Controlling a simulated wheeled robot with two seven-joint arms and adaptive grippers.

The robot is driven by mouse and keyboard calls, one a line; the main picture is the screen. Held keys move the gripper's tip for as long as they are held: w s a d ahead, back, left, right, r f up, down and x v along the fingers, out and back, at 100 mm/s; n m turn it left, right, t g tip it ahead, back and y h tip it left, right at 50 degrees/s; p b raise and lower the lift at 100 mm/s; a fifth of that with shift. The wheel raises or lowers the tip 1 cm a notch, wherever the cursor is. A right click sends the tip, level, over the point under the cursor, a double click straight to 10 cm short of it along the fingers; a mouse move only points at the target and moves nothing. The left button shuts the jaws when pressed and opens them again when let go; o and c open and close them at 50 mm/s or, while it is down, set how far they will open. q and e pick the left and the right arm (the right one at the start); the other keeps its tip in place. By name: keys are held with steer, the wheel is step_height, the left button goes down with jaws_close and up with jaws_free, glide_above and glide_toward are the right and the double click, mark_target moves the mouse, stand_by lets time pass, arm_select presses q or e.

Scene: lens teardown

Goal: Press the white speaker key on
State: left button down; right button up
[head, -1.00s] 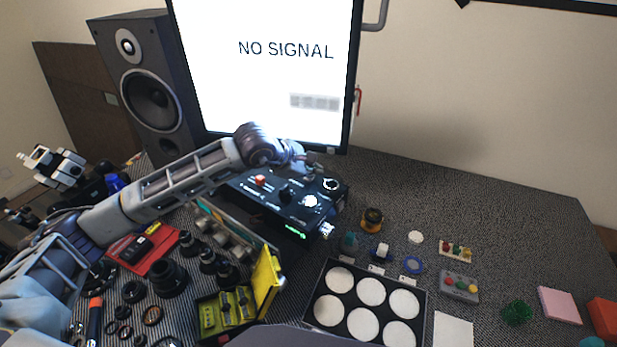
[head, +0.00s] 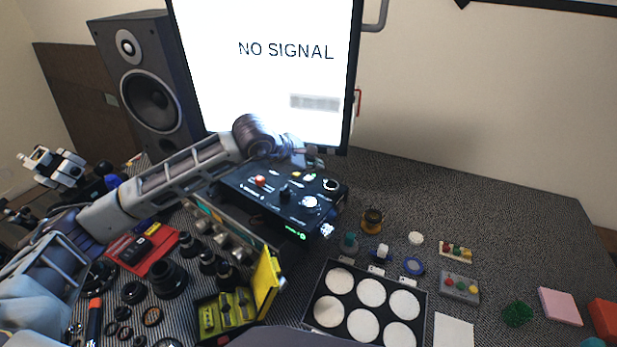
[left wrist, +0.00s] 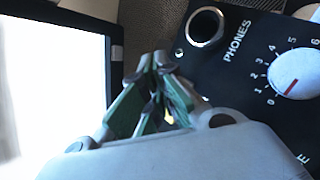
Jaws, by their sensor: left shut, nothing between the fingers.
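The black control box (head: 262,205) stands below the monitor. Its top has an orange-red key (head: 260,180), a black knob (head: 284,191), a white dial (head: 310,203) and a headphone socket (head: 330,185). Small pale marks or keys show near its back edge; I cannot tell which is the white speaker key. My left gripper (head: 316,160) is shut and empty above the box's back right part. In the left wrist view, its fingertips (left wrist: 158,60) are together beside the PHONES socket (left wrist: 205,27). The gripper hides the panel beneath it, with a yellow spot showing between the fingers.
The monitor (head: 260,90) stands close behind my left gripper, with a speaker (head: 152,95) to its left. A yellow-lidded box (head: 266,284) and a black tray of white discs (head: 318,335) are in front. Small parts lie to the right; the back right mat is clear.

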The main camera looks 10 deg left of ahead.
mark_target(311, 180)
arm_select(q)
steer(key=shift+r+p, duration=0.5)
steer(key=shift+r, duration=1.95)
stand_by(0.6)
